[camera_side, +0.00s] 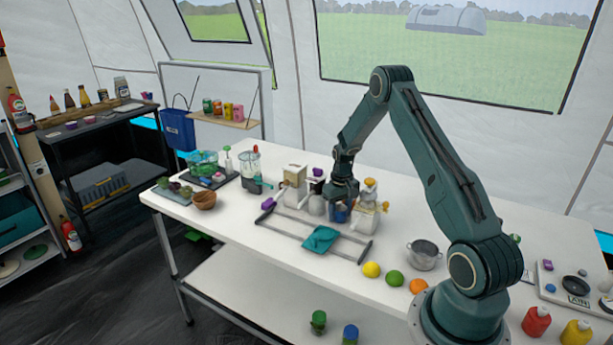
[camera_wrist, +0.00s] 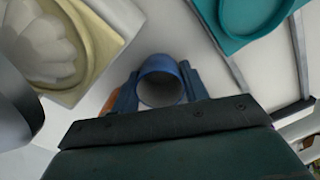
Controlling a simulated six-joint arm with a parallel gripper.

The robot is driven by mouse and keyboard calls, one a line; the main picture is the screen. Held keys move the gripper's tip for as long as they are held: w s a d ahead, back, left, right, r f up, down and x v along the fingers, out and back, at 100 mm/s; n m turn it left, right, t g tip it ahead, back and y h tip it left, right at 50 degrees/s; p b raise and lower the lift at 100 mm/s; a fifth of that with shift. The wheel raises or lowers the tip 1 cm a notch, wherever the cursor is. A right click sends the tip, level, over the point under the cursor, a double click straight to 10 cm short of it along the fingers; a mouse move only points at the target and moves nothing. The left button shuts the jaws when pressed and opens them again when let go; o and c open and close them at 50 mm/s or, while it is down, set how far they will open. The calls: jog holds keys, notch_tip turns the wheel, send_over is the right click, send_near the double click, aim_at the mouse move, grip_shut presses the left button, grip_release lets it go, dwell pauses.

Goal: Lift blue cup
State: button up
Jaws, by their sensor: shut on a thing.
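The blue cup (camera_wrist: 160,66) is between my gripper's fingers in the wrist view, with its round opening facing the camera. My gripper (camera_wrist: 157,88) is shut on it, one finger on each side. In the side view my gripper (camera_side: 341,200) points down over the white table (camera_side: 280,300). A small part of the blue cup (camera_side: 341,214) shows below it there. The rest of the cup is hidden by the gripper and the things around it. I cannot tell whether the cup touches the table.
A pale canister (camera_side: 367,219) stands close on the right of the cup, and a white jar (camera_side: 317,204) on the left. A metal pot (camera_side: 424,256), lemon (camera_side: 371,270), lime (camera_side: 394,278) and orange (camera_side: 418,286) are nearer the arm.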

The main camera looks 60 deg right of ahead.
notch_tip(320, 180, up, 9)
dwell(1.0)
